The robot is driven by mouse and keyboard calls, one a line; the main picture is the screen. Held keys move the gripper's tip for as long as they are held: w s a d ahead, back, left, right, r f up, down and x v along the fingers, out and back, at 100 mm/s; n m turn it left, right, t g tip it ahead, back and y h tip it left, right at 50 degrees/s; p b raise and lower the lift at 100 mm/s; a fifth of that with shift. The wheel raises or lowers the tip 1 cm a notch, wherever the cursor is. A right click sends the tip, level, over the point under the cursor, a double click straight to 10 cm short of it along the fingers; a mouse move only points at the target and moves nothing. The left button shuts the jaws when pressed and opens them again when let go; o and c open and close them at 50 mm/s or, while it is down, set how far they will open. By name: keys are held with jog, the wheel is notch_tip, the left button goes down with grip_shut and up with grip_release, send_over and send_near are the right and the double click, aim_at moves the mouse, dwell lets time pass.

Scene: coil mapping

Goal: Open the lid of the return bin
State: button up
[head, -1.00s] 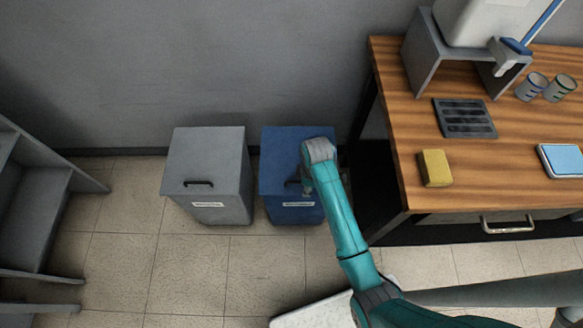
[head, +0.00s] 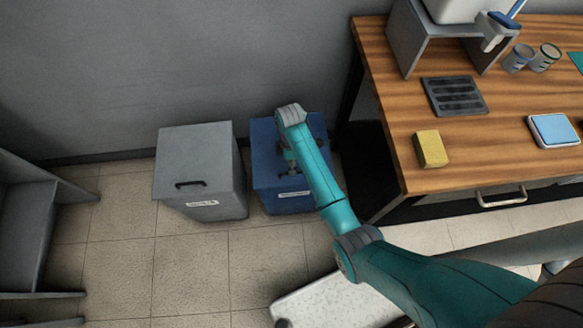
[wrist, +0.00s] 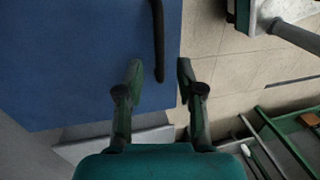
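A blue bin (head: 263,150) with a flat lid and a white front label stands on the floor by the wall. A grey bin (head: 195,155) with a black handle stands left of it. The labels are too small to read, so I cannot tell which is the return bin. Both lids are down. My gripper (head: 289,168) is over the front part of the blue lid. In the wrist view my gripper (wrist: 159,68) is open and empty. The end of the blue lid's black handle (wrist: 158,40) appears between its fingertips; I cannot tell the height gap.
A wooden workbench (head: 385,75) with a drawer handle (head: 502,197) is close on the right. It carries a yellow sponge (head: 430,149), a black grate (head: 455,96) and two cups. Grey shelving (head: 30,215) stands at the left. The tiled floor (head: 190,265) before the bins is clear.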

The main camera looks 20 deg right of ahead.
jog(key=shift+s+a+f, duration=0.1)
jog(key=shift+s+f, duration=0.05)
jog(key=shift+f, duration=0.5)
jog(key=shift+s+f, duration=0.1)
jog(key=shift+f, duration=0.55)
jog(key=shift+c, duration=0.2)
grip_shut()
